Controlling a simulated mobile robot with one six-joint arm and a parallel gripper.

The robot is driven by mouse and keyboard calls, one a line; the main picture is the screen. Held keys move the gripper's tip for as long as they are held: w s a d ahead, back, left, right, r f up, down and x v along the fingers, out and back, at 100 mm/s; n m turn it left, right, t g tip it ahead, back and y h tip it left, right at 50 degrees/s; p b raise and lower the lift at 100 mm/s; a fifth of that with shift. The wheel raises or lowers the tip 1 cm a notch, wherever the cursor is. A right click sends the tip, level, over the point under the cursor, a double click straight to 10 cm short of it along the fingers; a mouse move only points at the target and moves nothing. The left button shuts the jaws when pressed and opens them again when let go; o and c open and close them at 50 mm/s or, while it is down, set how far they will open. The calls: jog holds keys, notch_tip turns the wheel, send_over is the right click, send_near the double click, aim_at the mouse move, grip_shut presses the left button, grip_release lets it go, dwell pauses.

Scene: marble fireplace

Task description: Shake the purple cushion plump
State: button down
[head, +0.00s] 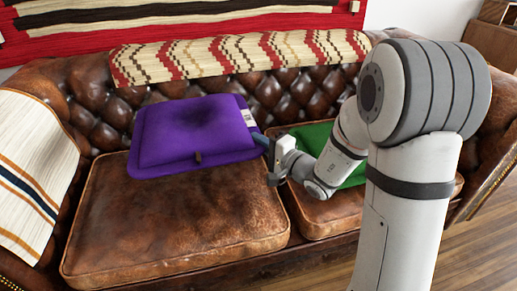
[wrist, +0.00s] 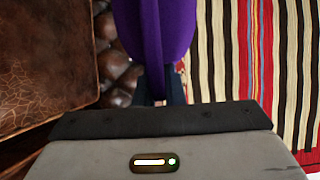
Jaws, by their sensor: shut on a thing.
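The purple cushion (head: 192,134) is held up above the left seat of the brown leather sofa, tilted, with a white label at its right edge and a small dark tab at its lower edge. My gripper (head: 268,143) is shut on the cushion's right edge. In the wrist view the purple cushion (wrist: 153,40) shows edge-on, pinched between the two dark fingers of my gripper (wrist: 158,88). Whether the cushion's lower side touches the seat or backrest is hard to tell.
A green cushion (head: 322,140) lies on the right seat behind my arm. A striped throw (head: 235,56) covers the backrest top and a cream striped cloth (head: 35,165) covers the left armrest. The left seat cushion (head: 170,215) is clear in front. A wooden floor (head: 480,240) lies at right.

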notch_tip(320, 180, up, 4)
jog(key=shift+f+p, duration=0.15)
jog(key=shift+p, duration=0.15)
notch_tip(320, 180, down, 7)
jog(key=b, duration=0.8)
jog(key=shift+b, duration=0.3)
